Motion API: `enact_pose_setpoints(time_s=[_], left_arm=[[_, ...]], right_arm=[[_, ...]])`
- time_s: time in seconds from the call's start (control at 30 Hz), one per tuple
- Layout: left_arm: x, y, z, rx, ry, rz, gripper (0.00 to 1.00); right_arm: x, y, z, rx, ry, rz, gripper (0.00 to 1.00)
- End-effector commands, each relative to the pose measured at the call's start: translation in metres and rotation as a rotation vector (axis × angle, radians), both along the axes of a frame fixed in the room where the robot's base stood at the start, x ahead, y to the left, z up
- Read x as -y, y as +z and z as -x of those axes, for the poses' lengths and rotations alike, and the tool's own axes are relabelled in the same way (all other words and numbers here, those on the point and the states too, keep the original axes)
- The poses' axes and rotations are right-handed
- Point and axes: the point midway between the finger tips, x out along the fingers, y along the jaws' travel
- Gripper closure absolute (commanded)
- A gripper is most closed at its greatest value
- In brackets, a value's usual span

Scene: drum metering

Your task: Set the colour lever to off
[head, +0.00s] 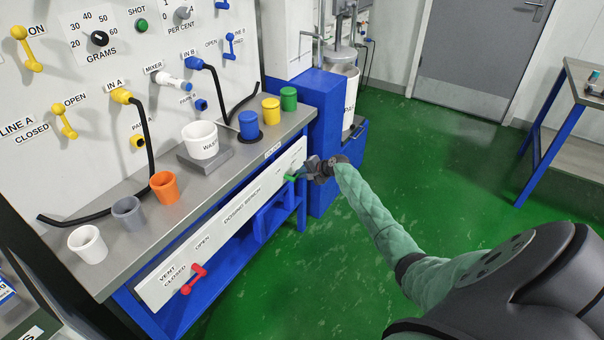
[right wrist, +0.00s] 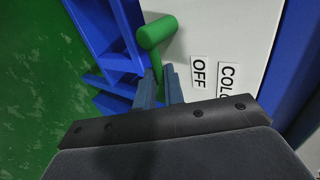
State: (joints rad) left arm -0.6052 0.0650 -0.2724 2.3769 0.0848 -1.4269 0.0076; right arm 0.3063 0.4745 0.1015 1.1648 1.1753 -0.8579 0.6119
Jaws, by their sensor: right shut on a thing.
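The colour lever is a green handle (head: 290,178) at the right end of the white front panel of the dosing bench in the head view. In the right wrist view its rounded green end (right wrist: 157,32) sticks out past the fingers. My right gripper (head: 308,171) is at the lever and shut on it; its two blue-grey fingers (right wrist: 161,84) show around the narrow green part. A label reading OFF (right wrist: 198,72) and a partly cut-off label beginning COL (right wrist: 228,82) are beside the lever. I cannot tell the lever's setting. My left gripper is not in view.
A red vent lever (head: 194,278) is at the panel's other end. Cups and a grey scale (head: 205,160) stand on the steel benchtop (head: 140,215). A blue cabinet (head: 322,125) stands beyond the gripper. Green floor (head: 420,150) to the right is clear.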

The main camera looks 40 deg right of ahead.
Motion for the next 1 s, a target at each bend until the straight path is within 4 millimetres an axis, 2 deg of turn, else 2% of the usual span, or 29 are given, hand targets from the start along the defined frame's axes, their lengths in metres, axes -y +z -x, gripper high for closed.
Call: enact_pose_setpoints(time_s=[0.03,0.3,0.33,0.4,0.43,1.0], left_arm=[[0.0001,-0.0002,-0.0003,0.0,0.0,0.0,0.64],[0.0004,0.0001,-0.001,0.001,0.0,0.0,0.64],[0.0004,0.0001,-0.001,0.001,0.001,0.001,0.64],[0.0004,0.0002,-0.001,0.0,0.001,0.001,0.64],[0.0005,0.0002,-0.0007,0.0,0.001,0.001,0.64],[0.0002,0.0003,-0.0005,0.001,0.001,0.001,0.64]], right_arm=[[0.0141,0.012,-0.0048,0.019,-0.02,0.009,1.0],[0.0144,0.0116,-0.0048,0.018,-0.02,0.009,1.0],[0.0144,0.0116,-0.0048,0.018,-0.02,0.009,0.86],[0.0143,0.0114,-0.0048,0.017,-0.019,0.011,0.72],[0.0143,0.0112,-0.0046,0.017,-0.019,0.011,0.68],[0.0078,0.0059,0.0009,0.008,-0.01,0.004,0.68]])
